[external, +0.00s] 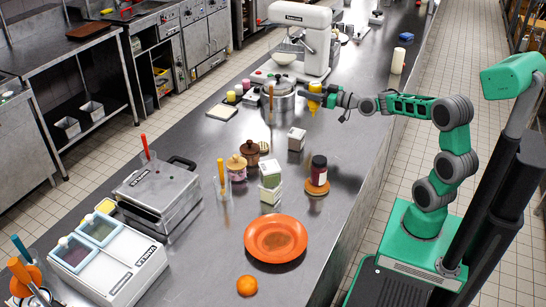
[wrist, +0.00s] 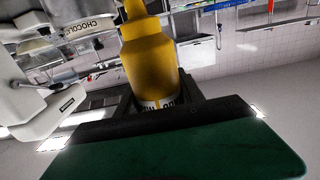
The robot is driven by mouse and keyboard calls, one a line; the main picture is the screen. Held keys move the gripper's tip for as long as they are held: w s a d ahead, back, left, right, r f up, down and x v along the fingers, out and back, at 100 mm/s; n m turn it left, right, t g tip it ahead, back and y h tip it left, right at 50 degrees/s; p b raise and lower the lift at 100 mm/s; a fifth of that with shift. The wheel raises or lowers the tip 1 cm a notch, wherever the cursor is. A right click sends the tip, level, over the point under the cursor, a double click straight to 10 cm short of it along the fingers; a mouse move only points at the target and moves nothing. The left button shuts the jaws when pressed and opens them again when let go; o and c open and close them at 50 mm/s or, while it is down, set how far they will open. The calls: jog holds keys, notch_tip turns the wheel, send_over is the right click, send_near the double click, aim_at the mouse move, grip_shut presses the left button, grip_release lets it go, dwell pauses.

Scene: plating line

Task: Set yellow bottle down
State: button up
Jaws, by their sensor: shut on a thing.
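The yellow bottle (external: 314,99) is in my gripper (external: 323,98) over the far part of the long steel counter (external: 350,140), beside a metal pot (external: 281,97). In the wrist view the yellow bottle (wrist: 149,62) stands out from between the dark fingers of my gripper (wrist: 157,100), with a white label band at the fingers. My gripper is shut on it. From these views I cannot tell whether the bottle's base touches the counter.
A white stand mixer (external: 303,35) stands behind the pot. Small boxes (external: 297,139), a dark jar (external: 319,171) and an orange plate (external: 275,239) stand nearer the camera. A pale cylinder (external: 398,60) stands at the right edge. Bare counter lies right of the boxes.

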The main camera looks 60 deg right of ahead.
jog(key=w+d+f, duration=0.1)
jog(key=w+f, duration=0.3)
jog(key=f, duration=0.5)
jog(key=shift+w+d+b, duration=0.15)
jog(key=shift+w+b, duration=0.1)
jog(key=shift+b, duration=0.05)
jog(key=o, duration=0.9)
jog(key=s+b, duration=0.1)
jog(key=s, duration=1.1)
jog(key=shift+r, duration=0.1)
